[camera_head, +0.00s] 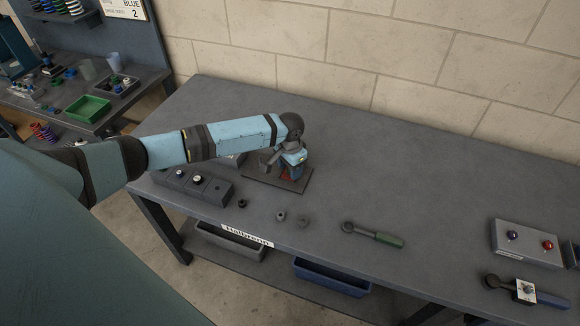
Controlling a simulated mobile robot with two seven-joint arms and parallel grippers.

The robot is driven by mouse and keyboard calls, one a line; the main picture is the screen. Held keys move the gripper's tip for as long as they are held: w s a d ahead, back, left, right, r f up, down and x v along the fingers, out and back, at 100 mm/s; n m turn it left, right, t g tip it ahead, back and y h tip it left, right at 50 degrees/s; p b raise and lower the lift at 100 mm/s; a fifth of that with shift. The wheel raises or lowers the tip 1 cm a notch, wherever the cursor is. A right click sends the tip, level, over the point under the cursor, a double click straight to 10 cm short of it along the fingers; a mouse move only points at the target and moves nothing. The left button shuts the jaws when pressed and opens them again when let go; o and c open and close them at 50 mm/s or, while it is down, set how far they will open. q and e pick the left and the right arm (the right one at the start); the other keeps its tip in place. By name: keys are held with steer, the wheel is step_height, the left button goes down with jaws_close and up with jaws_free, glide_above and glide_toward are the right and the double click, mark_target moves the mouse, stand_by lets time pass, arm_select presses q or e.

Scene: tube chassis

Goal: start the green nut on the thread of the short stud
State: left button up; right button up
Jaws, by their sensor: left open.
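My left gripper (284,168) is at the end of the blue arm that comes in from the left. It is low over a dark plate (299,187) on the grey bench and is open. A small red part shows under it, too small to make out. The gripper and wrist cover much of the plate, so I cannot tell the short stud apart. I cannot make out a green nut anywhere near the plate. My right gripper is not in view.
A dark block with round knobs (217,193) stands left of the plate. Small dark rings (242,203), (280,215) lie in front. A green-handled wrench (374,235) lies to the right. A grey box with coloured knobs (526,245) is far right. The bench's back right is clear.

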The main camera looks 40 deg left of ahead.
arm_select(q)
step_height(320, 180, up, 14)
steer(key=shift+b, duration=0.45)
steer(key=shift+f, duration=0.1)
stand_by(0.7)
